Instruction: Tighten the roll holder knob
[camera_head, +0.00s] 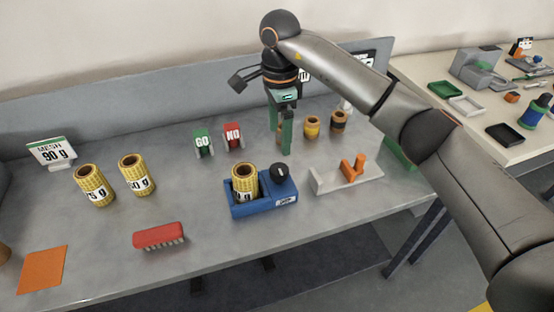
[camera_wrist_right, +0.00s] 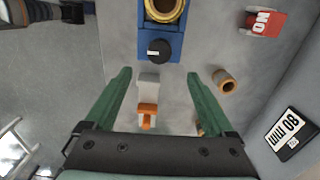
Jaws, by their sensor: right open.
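The black roll holder knob (camera_head: 279,171), with a white mark on top, sits on the right end of the blue roll holder (camera_head: 285,203). A yellow mesh roll (camera_head: 245,180) stands upright in the holder's left part. In the right wrist view the knob (camera_wrist_right: 159,49) lies beyond my fingertips, on the blue holder (camera_wrist_right: 174,42). My right gripper (camera_head: 279,134) points down with green fingers, open and empty. It appears above and behind the knob, apart from it. In the right wrist view its fingertips (camera_wrist_right: 158,74) are spread wide. My left gripper is not in view.
A grey stand with an orange clamp (camera_head: 354,169) is right of the holder. GO (camera_head: 203,143) and NO (camera_head: 234,136) blocks stand behind. Two mesh rolls (camera_head: 95,186) stand left. A red brush (camera_head: 158,237) and orange sheet (camera_head: 43,270) lie in front.

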